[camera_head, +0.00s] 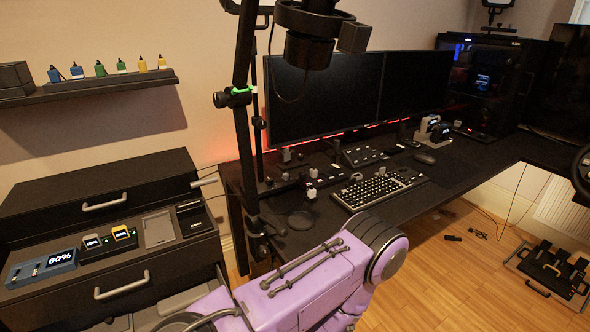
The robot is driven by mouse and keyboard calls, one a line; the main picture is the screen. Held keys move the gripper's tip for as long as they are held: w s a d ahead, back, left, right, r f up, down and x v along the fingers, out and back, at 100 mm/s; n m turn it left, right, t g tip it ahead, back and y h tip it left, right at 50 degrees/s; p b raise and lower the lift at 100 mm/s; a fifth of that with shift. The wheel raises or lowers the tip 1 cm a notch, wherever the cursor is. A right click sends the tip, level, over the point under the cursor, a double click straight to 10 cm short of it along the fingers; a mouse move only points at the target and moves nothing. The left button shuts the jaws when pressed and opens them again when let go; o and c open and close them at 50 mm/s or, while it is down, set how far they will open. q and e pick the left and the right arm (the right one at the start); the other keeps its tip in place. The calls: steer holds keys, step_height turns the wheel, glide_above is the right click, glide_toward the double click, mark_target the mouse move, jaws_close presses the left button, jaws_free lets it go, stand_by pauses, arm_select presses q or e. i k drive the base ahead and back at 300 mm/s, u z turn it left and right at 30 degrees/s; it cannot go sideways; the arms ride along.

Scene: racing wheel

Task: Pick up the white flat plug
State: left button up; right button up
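I cannot make out the white flat plug for certain. Small pale pieces (312,192) stand on the left part of the black desk (335,222), too small to identify. A pale bar (205,181) shows between the drawer cabinet and the desk, and I cannot tell what it is. A purple arm link, which looks like mine, crosses the bottom middle in front of the desk. Neither of my grippers is in view.
A keyboard (379,189), monitors (322,97) and a black stand (247,135) are on or at the desk. A drawer cabinet (165,262) with small devices stands at left. A shelf (100,87) holds several small bottles. The wooden floor (440,285) is mostly clear.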

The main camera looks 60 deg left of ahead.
mark_target(311, 193)
steer(key=u, duration=2.1)
